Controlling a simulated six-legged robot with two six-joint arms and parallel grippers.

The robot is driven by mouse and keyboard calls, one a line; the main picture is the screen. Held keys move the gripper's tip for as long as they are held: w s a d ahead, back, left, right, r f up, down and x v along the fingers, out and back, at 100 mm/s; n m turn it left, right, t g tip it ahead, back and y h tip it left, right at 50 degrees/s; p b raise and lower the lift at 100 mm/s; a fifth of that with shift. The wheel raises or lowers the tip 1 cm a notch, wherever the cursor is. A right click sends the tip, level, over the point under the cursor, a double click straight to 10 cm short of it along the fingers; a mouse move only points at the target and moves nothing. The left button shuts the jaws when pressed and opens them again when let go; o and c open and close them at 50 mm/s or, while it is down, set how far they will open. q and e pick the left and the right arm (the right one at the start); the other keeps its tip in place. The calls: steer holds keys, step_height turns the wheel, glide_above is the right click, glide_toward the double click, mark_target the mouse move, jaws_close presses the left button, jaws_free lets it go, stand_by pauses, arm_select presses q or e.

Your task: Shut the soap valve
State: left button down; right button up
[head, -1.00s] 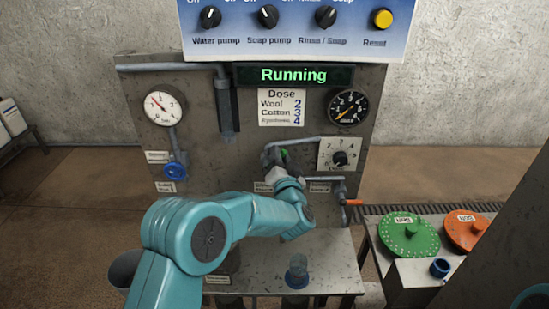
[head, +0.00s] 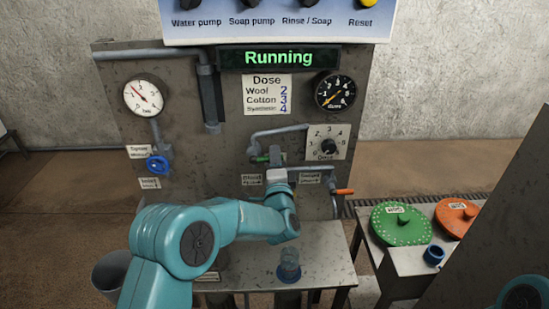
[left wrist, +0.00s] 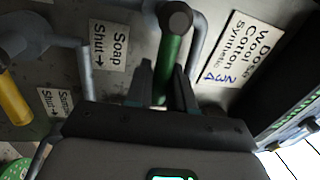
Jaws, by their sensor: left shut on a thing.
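The soap valve's green lever (head: 262,159) shows on the pipework in the middle of the machine panel. In the left wrist view the green lever (left wrist: 170,68) runs between my two dark fingers, below a round grey hub. My left gripper (head: 276,157) is shut on the lever; it also shows in the left wrist view (left wrist: 163,90). A label reading "Soap Shut" with an arrow (left wrist: 108,47) is beside the lever. In the head view the gripper hides part of the valve. My right gripper is not in view.
An orange-handled lever (head: 344,191) sticks out right of the valve. A dose dial (head: 328,147) is above right, and a blue valve wheel (head: 157,165) is left. A clear cup (head: 289,266) stands on the shelf below. Green (head: 402,224) and orange discs (head: 457,217) lie right.

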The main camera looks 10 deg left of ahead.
arm_select(q)
steer(key=shift+f+m, duration=0.4)
steer(key=shift+m, duration=0.2)
steer(key=c, duration=1.1)
jaws_free()
steer(key=shift+c, duration=0.2)
steer(key=shift+s+d, duration=0.1)
steer(key=shift+s, duration=0.05)
steer(key=b+v, duration=0.4)
steer(key=v, duration=1.2)
steer(key=shift+s+a, duration=0.15)
steer(key=shift+a, duration=0.05)
